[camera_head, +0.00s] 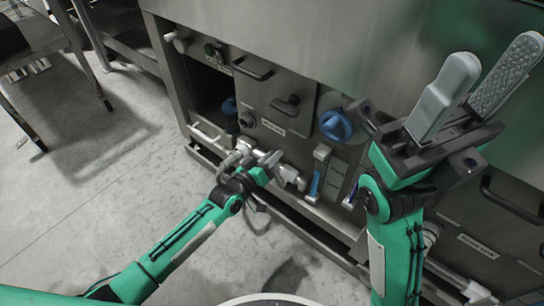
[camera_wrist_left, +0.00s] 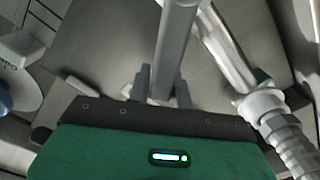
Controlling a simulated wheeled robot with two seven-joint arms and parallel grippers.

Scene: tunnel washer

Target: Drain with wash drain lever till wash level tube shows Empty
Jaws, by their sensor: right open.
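My left gripper (camera_head: 268,163) is low at the front of the steel machine, beside grey pipe fittings. In the left wrist view its two fingers (camera_wrist_left: 163,90) stand on either side of a plain grey bar (camera_wrist_left: 174,40), which looks like the lever handle, and appear closed on it. The lever's pivot is hidden. Right of this gripper, an upright gauge with a blue column (camera_head: 315,184) is on the panel; its marks are too small to read. My right gripper (camera_head: 455,105) is raised close to the camera, open and empty, its fingers apart.
The machine front carries a blue round knob (camera_head: 336,124), a black knob (camera_head: 286,104) and a black handle (camera_head: 253,68). A ribbed hose fitting (camera_wrist_left: 285,135) lies right of the left gripper. The floor at left is clear; metal table legs (camera_head: 92,45) stand at upper left.

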